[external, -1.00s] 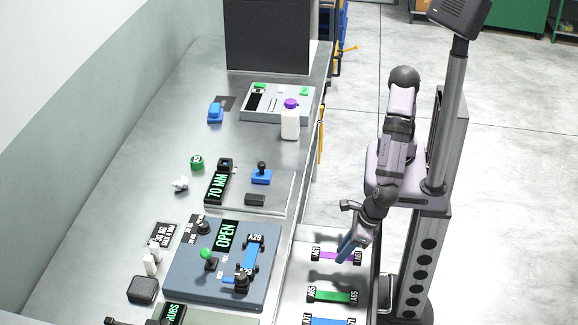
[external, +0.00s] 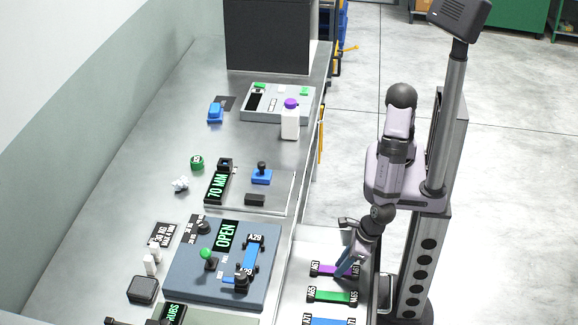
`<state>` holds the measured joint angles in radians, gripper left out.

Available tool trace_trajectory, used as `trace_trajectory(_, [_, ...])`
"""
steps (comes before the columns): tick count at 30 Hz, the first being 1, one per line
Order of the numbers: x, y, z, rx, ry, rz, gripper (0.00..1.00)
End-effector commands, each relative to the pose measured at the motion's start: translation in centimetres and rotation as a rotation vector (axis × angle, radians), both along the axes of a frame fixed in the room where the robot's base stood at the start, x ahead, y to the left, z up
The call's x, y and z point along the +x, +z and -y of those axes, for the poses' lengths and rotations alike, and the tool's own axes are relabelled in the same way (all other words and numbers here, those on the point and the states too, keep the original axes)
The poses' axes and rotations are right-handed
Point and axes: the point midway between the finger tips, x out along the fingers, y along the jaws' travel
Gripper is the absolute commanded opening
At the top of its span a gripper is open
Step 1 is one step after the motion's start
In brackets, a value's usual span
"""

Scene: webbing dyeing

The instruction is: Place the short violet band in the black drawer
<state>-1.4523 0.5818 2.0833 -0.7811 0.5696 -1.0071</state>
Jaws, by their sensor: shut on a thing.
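The short violet band (external: 328,270) has a black end piece marked A61 at each end. It is at the far end of the pale tray-like surface (external: 311,242) along the bench's right side. The fingers hide part of the band. Whether it touches the surface or hangs just above it, I cannot tell. No drawer can be picked out for sure; a large black box (external: 268,38) stands at the bench's far end.
A green band (external: 332,297) and a blue band (external: 328,322) lie close in front of the violet one. On the bench are a blue-grey panel reading OPEN (external: 187,277), a 70 MM display (external: 217,187) and a white bottle with violet cap (external: 290,122).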

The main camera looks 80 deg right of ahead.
Motion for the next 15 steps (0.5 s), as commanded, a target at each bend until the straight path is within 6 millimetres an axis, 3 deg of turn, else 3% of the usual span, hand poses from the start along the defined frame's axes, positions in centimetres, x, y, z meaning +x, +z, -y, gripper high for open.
trace_trajectory(6, [0.00, -0.40, 0.00, 0.000, 0.000, 0.000, 0.00])
trace_trajectory(7, [0.00, -0.34, 0.00, 0.000, 0.000, 0.000, 0.26])
trace_trajectory(9, [0.00, -0.28, 0.00, 0.000, 0.000, 0.000, 0.40])
trace_trajectory(15, [0.00, -0.28, 0.01, 0.000, 0.000, 0.000, 0.40])
